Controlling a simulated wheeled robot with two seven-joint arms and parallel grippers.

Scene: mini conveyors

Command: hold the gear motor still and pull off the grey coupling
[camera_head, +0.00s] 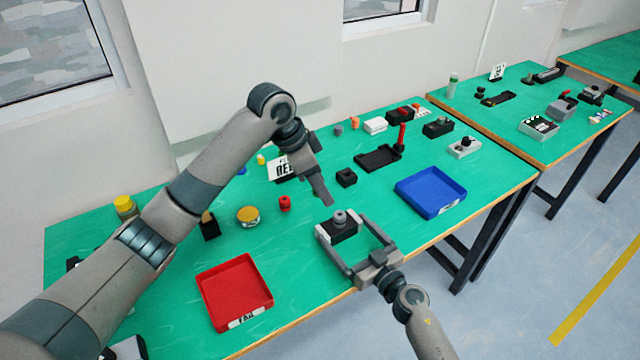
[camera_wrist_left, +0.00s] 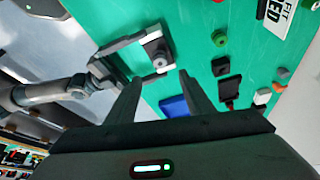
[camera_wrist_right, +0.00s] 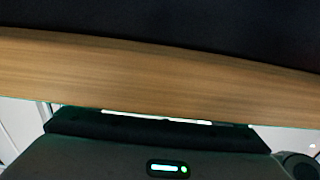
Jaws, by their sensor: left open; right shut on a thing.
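The black gear motor (camera_head: 345,234) stands on the green table near its front edge. The grey coupling (camera_head: 340,217) sits on top of it. My right gripper (camera_head: 342,229) reaches in from the front and is shut on the motor, one finger on each side. My left gripper (camera_head: 326,199) is open and empty, above and behind the motor, apart from the coupling. In the left wrist view the coupling (camera_wrist_left: 158,63) and motor (camera_wrist_left: 152,45) lie beyond the open left fingertips (camera_wrist_left: 160,78). The right wrist view is filled by the wooden table edge (camera_wrist_right: 160,80), hiding the motor.
A red tray (camera_head: 234,292) lies front left and a blue tray (camera_head: 430,192) to the right. A small black block (camera_head: 346,177), a red part (camera_head: 285,203) and a yellow-topped round part (camera_head: 248,215) stand nearby. A black fixture with a red lever (camera_head: 402,138) is behind.

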